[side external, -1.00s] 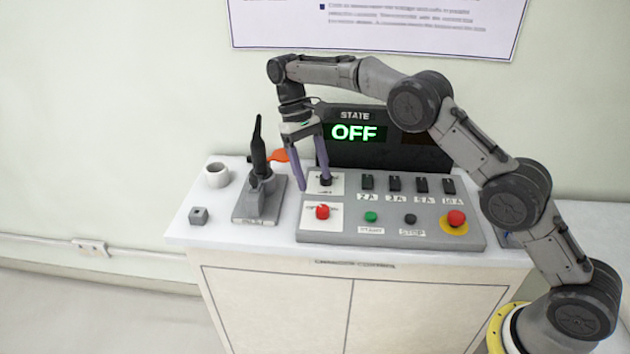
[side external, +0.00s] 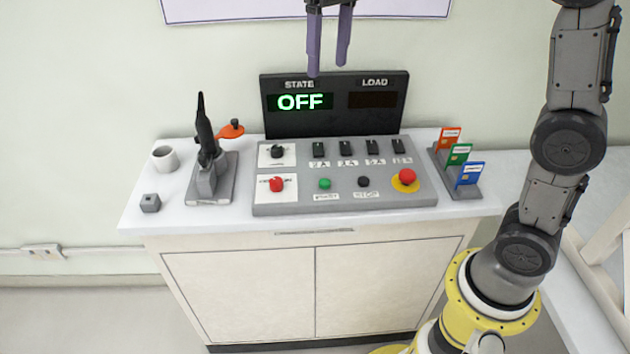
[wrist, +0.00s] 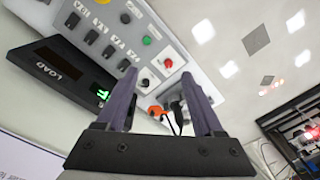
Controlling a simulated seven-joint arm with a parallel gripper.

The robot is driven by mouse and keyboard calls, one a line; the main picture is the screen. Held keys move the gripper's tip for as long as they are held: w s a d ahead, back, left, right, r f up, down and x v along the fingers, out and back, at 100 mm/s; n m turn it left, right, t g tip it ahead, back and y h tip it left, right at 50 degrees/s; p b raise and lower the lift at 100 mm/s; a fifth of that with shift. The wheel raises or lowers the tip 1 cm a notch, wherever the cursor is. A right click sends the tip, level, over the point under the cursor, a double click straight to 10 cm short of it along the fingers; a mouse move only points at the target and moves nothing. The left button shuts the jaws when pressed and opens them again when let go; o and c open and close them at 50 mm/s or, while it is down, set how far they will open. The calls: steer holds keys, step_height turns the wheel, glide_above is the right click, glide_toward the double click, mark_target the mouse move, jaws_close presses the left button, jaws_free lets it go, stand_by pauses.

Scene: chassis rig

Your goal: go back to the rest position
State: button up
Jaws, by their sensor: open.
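My gripper (side external: 328,62) is raised high above the cabinet, in front of the wall and over the top of the state display (side external: 335,104). Its two purple fingers point down, apart, with nothing between them. The display reads OFF in green under STATE, and the LOAD window is dark. In the wrist view my gripper (wrist: 160,100) shows open and empty, with the control panel (wrist: 105,35) well beyond the fingers. The panel (side external: 300,205) on the cabinet top bears a black knob (side external: 277,151), a red knob (side external: 277,184), several black switches and buttons.
A black handle on a grey stand (side external: 222,185), an orange piece (side external: 231,130), a white mug (side external: 164,158) and a small grey block (side external: 150,203) are left of the panel. Coloured cards in a rack (side external: 460,184) stand right. Air around my gripper is clear.

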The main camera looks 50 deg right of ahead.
steer(key=s+d+r+t, duration=0.1)
steer(key=s+d+t, duration=0.1)
steer(key=s, duration=0.8)
steer(key=s+d+f+t, duration=0.1)
steer(key=s+f+t, duration=0.2)
steer(key=s+f, duration=0.8)
steer(key=shift+s+f+n+h, duration=0.2)
steer(key=shift+f+n+h, duration=0.1)
steer(key=shift+f, duration=0.5)
